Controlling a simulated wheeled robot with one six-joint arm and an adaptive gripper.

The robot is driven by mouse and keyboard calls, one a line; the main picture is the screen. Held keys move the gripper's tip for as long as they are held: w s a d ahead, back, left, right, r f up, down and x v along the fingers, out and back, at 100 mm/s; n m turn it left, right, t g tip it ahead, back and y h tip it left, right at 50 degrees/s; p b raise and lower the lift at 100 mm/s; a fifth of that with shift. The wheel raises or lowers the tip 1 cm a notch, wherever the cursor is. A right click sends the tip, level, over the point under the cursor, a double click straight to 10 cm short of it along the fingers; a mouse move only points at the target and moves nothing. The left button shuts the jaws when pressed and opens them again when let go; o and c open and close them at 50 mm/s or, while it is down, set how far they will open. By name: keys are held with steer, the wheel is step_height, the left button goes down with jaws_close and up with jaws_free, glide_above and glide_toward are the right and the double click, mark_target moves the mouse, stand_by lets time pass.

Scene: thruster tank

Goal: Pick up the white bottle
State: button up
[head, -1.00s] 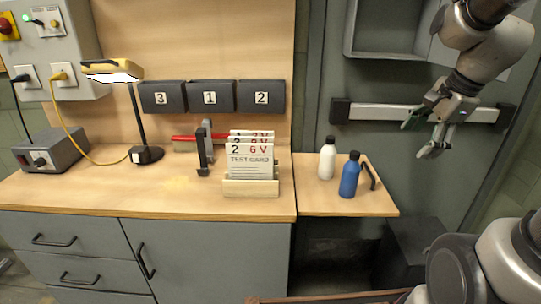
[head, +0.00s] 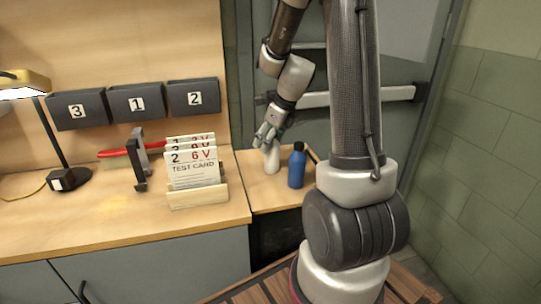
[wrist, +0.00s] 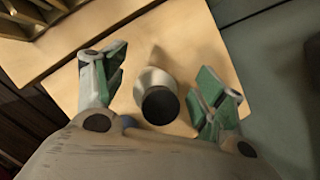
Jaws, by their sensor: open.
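The white bottle (head: 272,160) stands upright on the small side shelf (head: 262,201). My gripper (head: 268,137) is just above it in the head view and hides its top. In the wrist view, the bottle's black cap (wrist: 160,105) and white shoulder (wrist: 152,79) show between the two green-padded fingers of my open gripper (wrist: 157,92). There is a gap on each side, and I see no contact. The blue bottle (head: 297,168) with a black cap stands close to the right of the white bottle in the head view.
On the workbench (head: 110,215) to the left, a wooden holder (head: 198,195) carries several test cards (head: 190,168). A clamp-like dark stand (head: 139,160) and a desk lamp (head: 66,180) stand further left. Behind the shelf is a grey door with a push bar (head: 345,97).

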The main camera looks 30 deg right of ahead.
steer(key=shift+w+f, duration=0.1)
steer(key=shift+f, duration=0.25)
steer(key=c, duration=1.3)
steer(key=shift+o, duration=0.2)
